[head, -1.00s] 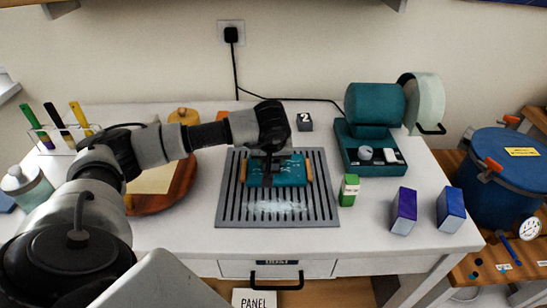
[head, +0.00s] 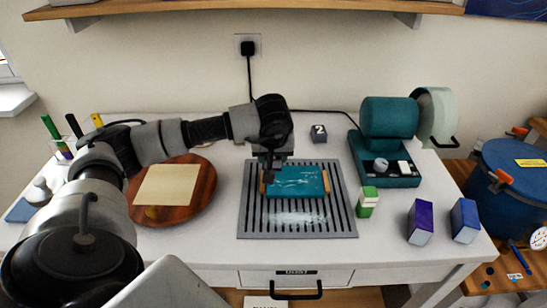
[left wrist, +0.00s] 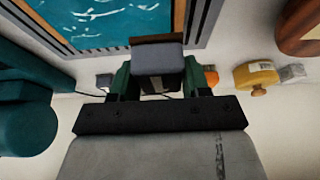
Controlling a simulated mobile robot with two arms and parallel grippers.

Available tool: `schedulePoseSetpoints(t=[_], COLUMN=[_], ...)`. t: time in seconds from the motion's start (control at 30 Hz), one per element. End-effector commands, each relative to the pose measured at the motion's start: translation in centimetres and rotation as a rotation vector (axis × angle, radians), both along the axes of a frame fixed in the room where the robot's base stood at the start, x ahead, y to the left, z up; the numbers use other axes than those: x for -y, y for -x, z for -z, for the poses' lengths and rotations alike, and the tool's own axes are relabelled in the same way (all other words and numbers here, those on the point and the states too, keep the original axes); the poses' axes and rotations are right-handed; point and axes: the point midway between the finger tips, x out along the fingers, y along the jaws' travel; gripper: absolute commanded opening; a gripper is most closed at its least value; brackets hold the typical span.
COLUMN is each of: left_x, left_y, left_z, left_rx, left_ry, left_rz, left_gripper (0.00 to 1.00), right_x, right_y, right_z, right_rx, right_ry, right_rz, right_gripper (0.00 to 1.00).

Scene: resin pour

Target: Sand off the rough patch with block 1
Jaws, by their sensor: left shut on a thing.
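A teal panel (head: 298,182) with white streaks on its face and wooden strips at its ends lies on a grey slotted grate (head: 347,225). The panel also shows in the left wrist view (left wrist: 112,20). My left gripper (head: 270,172) is over the left, back part of the panel. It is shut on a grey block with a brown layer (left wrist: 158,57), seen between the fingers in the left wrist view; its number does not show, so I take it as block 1. I cannot tell if it touches the panel. My right gripper is not in view.
Block 2 (head: 318,133) stands behind the grate. A teal machine (head: 388,130) stands at the back right. A green-and-white bottle (head: 367,201), a purple box (head: 420,222) and a blue box (head: 464,220) stand to the right. A round wooden board (head: 205,205) lies left.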

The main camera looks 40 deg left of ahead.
Motion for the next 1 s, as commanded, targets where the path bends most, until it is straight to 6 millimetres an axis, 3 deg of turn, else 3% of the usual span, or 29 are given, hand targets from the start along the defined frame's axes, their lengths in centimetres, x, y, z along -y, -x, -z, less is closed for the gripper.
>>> schedulePoseSetpoints(t=[0.3,1.0], left_x=[-0.4,-0.3], left_y=[0.2,0.1], left_z=[-3.0,-3.0], left_rx=[0.001,0.001], left_ry=[-0.001,0.0], left_rz=[-0.011,-0.007], left_gripper=[0.28,0.28], right_x=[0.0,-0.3], right_y=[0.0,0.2], right_z=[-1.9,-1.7], right_rx=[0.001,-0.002], right_ry=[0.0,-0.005], right_rz=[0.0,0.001], right_gripper=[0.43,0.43])
